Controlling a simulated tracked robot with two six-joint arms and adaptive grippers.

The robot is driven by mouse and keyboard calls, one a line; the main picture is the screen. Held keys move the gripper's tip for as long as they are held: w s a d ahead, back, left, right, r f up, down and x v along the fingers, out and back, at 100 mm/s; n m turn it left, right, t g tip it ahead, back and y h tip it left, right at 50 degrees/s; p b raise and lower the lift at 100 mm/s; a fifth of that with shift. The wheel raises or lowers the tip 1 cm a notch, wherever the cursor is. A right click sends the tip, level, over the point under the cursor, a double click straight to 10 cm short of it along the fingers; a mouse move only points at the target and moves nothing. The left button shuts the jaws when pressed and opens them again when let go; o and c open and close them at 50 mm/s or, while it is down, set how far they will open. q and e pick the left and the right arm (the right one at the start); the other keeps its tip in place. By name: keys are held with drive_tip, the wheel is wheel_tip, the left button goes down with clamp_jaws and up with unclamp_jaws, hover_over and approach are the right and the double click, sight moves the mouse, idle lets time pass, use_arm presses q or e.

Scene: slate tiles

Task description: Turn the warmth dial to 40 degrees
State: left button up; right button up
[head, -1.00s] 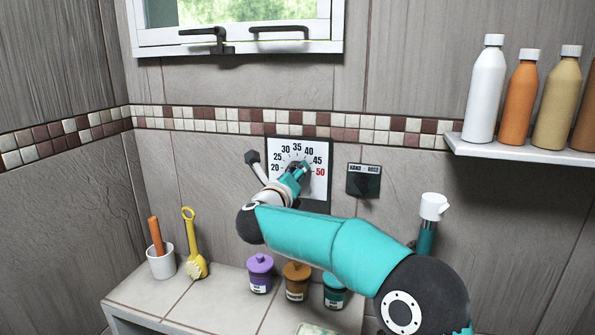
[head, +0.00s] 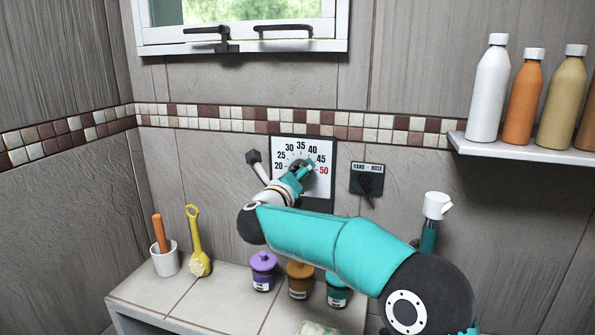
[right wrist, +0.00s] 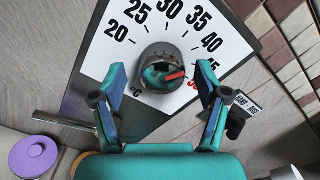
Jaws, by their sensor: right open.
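The warmth dial is a white square plate (head: 279,150) on the wall, with black numbers from 20 to 45 and a red 50. Its round grey knob (right wrist: 158,56) shows in the right wrist view with a teal face and a red pointer. The pointer is directed towards the 45-to-50 end; the exact reading is unclear. My right gripper (head: 303,168) is in front of the dial and partly covers the knob in the head view. In the right wrist view its open fingers (right wrist: 160,78) stand on either side of the knob, with gaps visible. My left gripper is not in view.
A hand/hose switch (head: 367,180) is right of the dial, and a grey lever (head: 257,167) is at its left. Lidded jars (head: 263,272) stand on the tiled ledge (head: 225,300) below. Bottles stand on a shelf (head: 520,149) at the upper right.

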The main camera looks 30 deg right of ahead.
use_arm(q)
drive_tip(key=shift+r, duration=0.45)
use_arm(e)
drive_tip(key=v, duration=1.1)
drive_tip(key=shift+a, duration=0.2)
